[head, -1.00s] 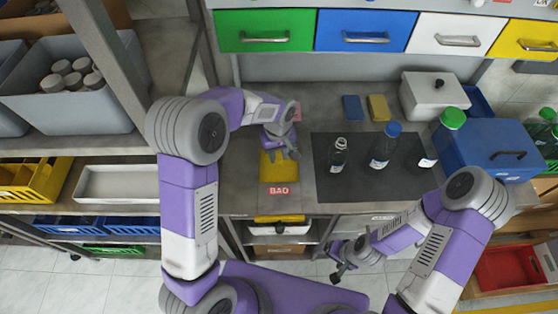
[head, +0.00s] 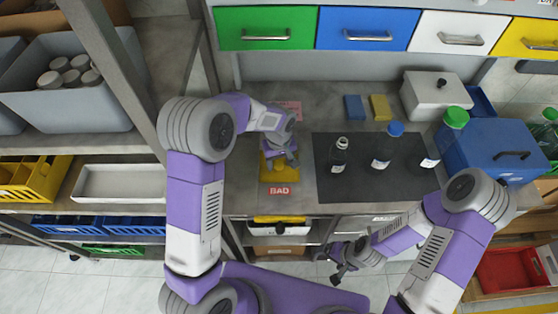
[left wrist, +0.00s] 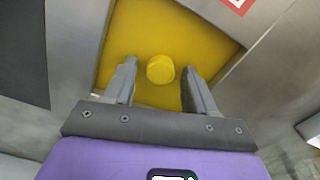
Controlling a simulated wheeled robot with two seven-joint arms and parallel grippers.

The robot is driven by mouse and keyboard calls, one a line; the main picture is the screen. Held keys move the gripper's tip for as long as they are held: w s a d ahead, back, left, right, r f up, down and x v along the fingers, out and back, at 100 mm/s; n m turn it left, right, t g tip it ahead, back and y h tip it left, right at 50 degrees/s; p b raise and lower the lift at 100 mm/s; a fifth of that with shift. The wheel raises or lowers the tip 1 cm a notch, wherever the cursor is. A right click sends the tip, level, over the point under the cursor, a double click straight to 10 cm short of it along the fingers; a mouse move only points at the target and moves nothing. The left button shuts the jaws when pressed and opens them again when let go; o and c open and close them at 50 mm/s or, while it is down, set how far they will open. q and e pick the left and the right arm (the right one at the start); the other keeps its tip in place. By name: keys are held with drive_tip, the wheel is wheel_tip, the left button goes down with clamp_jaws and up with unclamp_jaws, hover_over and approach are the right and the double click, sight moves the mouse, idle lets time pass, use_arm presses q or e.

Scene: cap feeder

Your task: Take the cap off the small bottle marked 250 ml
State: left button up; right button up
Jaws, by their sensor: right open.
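The small bottle (head: 338,158) stands upright at the left of the dark mat, and its neck shows no coloured cap. A yellow cap (left wrist: 160,68) is over the yellow tray (left wrist: 125,40) in the left wrist view. My left gripper (head: 281,160) is over this tray, above the BAD label. Its fingers (left wrist: 160,78) stand on either side of the cap with a gap at each side, so it is open. Whether the cap touches the tray floor is hard to tell. My right gripper (head: 338,268) is open and empty, low in front of the bench. The bottle's marking is too small to read.
A blue box (head: 490,145) and a white box (head: 425,95) stand to the right. Blue and yellow pads (head: 380,107) lie behind the mat.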

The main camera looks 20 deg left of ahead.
sight(279, 164)
use_arm(q)
drive_tip(key=shift+r, duration=0.15)
drive_tip(key=shift+r, duration=0.3)
wheel_tip(279, 164, up, 12)
drive_tip(key=p, duration=0.2)
drive_tip(key=shift+f, duration=0.25)
